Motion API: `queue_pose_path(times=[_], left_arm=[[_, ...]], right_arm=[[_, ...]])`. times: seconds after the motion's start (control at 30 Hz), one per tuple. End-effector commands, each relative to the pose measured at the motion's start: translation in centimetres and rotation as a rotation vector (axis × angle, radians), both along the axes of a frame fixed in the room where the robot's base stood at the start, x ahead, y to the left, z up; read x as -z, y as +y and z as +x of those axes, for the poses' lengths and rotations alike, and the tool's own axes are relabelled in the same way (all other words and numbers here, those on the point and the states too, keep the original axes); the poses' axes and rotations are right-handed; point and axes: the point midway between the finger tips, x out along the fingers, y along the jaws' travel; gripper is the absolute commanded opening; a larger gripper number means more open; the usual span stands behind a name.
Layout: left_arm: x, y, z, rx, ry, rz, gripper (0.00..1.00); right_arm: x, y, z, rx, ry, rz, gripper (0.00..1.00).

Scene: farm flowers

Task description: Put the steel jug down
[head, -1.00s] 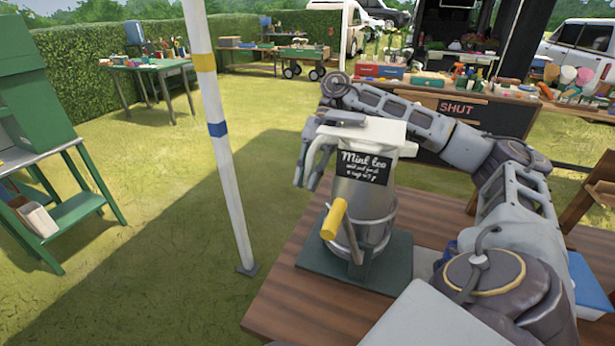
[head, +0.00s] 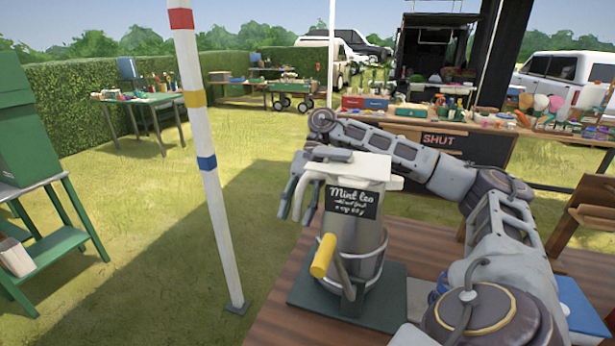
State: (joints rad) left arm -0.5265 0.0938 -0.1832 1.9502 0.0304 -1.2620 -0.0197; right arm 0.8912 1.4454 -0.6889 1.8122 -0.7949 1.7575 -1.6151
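A steel jug-like vessel (head: 363,238) with a black "Mint tea" label and a white top stands upright in a ring holder on a dark green base (head: 387,302). A yellow handle (head: 323,256) sticks out at its front. My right gripper (head: 298,200) is at the vessel's upper left, partly behind it, with its fingers pointing down. The vessel hides part of this gripper, so I cannot tell whether it is open or shut, or whether it holds anything. My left gripper is not in view.
The base rests on a brown wooden table (head: 284,322). A striped pole (head: 208,190) stands in the grass left of it. A blue box (head: 582,308) lies at the right, beyond my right arm. A stall counter (head: 455,150) with goods stands behind.

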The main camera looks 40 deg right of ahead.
Motion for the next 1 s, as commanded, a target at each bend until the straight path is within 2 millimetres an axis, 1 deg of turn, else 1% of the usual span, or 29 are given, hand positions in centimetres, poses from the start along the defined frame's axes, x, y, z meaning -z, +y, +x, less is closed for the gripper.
queue_pose_path(times=[0.27,0.57,0.73,0.8,1.0], left_arm=[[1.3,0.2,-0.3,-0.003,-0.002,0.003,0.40],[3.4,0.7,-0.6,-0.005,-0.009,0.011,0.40],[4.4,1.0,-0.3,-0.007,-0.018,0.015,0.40],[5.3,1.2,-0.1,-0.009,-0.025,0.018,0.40],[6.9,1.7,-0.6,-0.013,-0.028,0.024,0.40]], right_arm=[[-2.4,-2.1,0.9,0.001,-0.001,0.002,0.38],[-5.2,-4.7,2.0,0.001,-0.004,0.002,0.38],[-6.6,-6.0,2.4,0.001,-0.001,0.002,0.38],[-6.7,-6.1,2.4,0.001,0.001,0.000,0.38],[-7.1,-6.5,2.6,0.000,-0.002,0.000,0.38]])
